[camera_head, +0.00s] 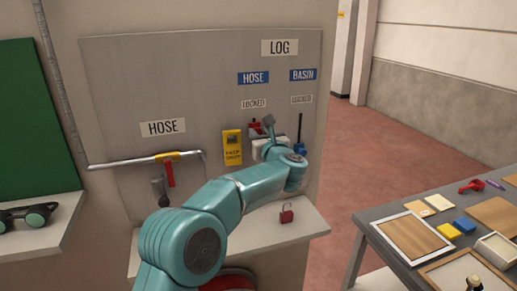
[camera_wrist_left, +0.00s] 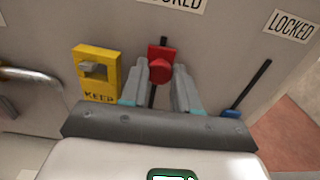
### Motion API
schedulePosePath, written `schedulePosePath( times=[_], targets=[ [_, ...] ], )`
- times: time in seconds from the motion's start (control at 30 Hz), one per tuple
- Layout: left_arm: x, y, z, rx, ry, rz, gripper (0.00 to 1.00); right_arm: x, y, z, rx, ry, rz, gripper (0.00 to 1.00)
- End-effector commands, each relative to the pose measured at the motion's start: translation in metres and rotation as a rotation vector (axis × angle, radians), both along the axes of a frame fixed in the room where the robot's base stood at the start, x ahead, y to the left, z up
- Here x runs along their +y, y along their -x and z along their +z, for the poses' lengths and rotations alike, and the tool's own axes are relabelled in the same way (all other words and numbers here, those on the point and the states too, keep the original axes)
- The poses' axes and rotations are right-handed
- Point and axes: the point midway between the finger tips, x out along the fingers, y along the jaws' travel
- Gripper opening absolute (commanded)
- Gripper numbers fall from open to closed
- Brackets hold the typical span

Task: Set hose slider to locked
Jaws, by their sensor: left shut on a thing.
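The hose slider is a red knob (camera_wrist_left: 161,66) on a dark upright track in the wrist view. It also shows as a red bit (camera_head: 254,127) under the HOSE label (camera_head: 253,78) and its LOCKED label (camera_head: 253,103) in the head view. My left gripper (camera_wrist_left: 158,88) has its two grey fingers on either side of the knob and is shut on it. A short piece of track shows above the knob, below the LOCKED label. In the head view my left arm and wrist hide the lower part of the track. My right gripper is not in view.
The blue basin slider (camera_head: 300,148) sits low on its track to the right. A yellow lockout box (camera_head: 232,147) is on the panel to the left. A red padlock (camera_head: 286,213) stands on the shelf below. A cluttered table (camera_head: 372,224) is at right.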

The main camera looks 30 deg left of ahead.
Motion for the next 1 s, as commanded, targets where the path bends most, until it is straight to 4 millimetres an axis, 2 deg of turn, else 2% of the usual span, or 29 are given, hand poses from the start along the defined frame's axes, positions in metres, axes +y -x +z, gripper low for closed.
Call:
schedulePosePath(
  times=[0.03, 0.1, 0.47, 0.5, 0.53, 0.57, 0.87, 1.0],
  targets=[
    [-0.001, 0.000, 0.010, -0.004, -0.002, 0.001, 0.00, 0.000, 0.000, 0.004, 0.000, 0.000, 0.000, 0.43],
    [-0.001, -0.001, 0.017, -0.004, -0.002, 0.001, 0.00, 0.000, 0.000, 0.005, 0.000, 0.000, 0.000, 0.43],
    [0.000, 0.000, 0.023, -0.007, -0.005, 0.000, 0.00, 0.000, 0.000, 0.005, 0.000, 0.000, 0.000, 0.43],
    [0.000, 0.000, 0.024, -0.007, -0.006, -0.001, 0.40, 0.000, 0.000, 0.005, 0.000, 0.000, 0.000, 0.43],
    [0.000, 0.000, 0.024, -0.007, -0.006, -0.001, 0.50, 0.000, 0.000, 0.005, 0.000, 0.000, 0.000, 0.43],
    [-0.001, 0.000, 0.023, -0.007, -0.005, -0.001, 0.55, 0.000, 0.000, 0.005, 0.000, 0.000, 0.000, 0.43],
    [-0.002, 0.003, 0.020, -0.002, -0.002, -0.001, 0.55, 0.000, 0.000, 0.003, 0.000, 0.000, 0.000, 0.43],
    [-0.013, 0.012, 0.017, -0.003, -0.002, -0.004, 0.55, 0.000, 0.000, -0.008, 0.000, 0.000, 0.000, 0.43]
  ],
)
